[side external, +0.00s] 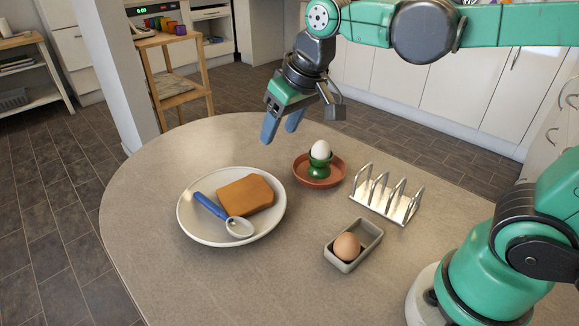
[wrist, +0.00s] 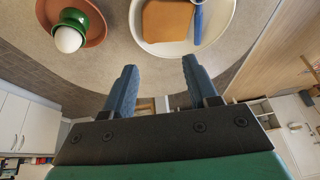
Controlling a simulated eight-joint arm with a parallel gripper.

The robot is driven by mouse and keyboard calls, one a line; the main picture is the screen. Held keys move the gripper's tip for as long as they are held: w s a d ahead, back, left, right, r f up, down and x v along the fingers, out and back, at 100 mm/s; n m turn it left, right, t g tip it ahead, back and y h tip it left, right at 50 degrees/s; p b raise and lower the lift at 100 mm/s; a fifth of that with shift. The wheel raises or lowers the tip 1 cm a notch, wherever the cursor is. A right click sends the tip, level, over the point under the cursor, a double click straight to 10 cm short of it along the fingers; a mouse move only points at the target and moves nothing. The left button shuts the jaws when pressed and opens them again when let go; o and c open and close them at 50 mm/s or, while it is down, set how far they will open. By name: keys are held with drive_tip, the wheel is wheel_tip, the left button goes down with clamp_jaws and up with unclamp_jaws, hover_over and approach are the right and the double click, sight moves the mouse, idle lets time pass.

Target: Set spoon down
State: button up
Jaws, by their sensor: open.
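The spoon (side external: 211,207) has a blue handle and a pale bowl. It lies on the white plate (side external: 187,219), in front of and beside a slice of toast (side external: 247,194). In the wrist view the blue handle (wrist: 199,24) shows at the top, next to the toast (wrist: 166,20) on the plate (wrist: 226,24); the spoon's bowl is out of that frame. My gripper (side external: 280,134) is raised above the far side of the table, behind the plate and apart from it. Its two blue fingers (wrist: 158,82) are spread with nothing between them.
A white egg (side external: 320,149) sits in a green cup (side external: 319,167) on a terracotta saucer (side external: 301,176). A metal toast rack (side external: 396,207) stands to the right. A brown egg (side external: 347,246) lies in a grey dish (side external: 373,247). The table's front left (side external: 170,285) is clear.

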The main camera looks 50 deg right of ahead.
drive_tip(key=s+d+f+t, duration=0.2)
drive_tip(key=s+d+f, duration=0.1)
drive_tip(key=s+f, duration=0.1)
drive_tip(key=shift+s+d+h, duration=0.15)
drive_tip(key=shift+s+h, duration=0.15)
drive_tip(key=shift+s, duration=0.55)
idle(0.5)
